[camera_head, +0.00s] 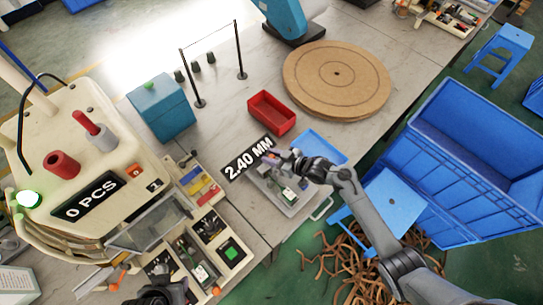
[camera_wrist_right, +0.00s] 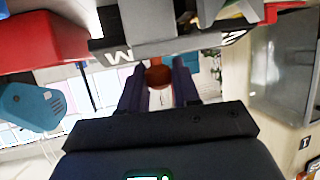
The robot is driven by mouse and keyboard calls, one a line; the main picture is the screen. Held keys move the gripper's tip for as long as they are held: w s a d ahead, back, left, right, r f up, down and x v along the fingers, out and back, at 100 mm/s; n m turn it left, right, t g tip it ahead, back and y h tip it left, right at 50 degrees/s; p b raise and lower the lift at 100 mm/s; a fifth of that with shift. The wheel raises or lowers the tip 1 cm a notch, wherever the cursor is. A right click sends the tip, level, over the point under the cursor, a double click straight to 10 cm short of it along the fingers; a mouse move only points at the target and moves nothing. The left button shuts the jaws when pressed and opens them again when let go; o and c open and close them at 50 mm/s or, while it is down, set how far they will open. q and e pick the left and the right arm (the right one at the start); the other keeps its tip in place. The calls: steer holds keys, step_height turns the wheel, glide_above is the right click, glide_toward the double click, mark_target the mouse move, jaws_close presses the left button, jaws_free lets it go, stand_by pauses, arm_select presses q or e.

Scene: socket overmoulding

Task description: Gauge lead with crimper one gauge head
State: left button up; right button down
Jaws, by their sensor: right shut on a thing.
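My right gripper (camera_head: 285,160) is over the gauge area, beside the black "2.40 MM" readout (camera_head: 248,158). In the right wrist view my right gripper (camera_wrist_right: 158,92) is shut on a reddish-brown round-ended piece (camera_wrist_right: 158,75). Whether this piece is the lead is unclear. In that view a large letter M on a dark plate shows just beyond the fingers. I cannot single out the crimper's gauge head.
The cream machine (camera_head: 75,140) with a "0 PCS" display stands at left. A red bin (camera_head: 272,113), a blue tray (camera_head: 322,144) and a round wooden board (camera_head: 335,80) lie on the bench. A blue crate (camera_head: 470,165) and brown strands (camera_head: 330,250) are beyond the bench edge.

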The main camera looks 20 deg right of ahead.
steer(key=d, duration=0.1)
steer(key=w+d, duration=0.1)
steer(key=d, duration=0.1)
steer(key=w+d+b, duration=0.1)
steer(key=shift+d+f, duration=0.1)
steer(key=shift+d, duration=0.1)
steer(key=shift+a, duration=0.1)
steer(key=c, duration=1.1)
jaws_free()
steer(key=shift+o, duration=1)
steer(key=shift+s, duration=0.1)
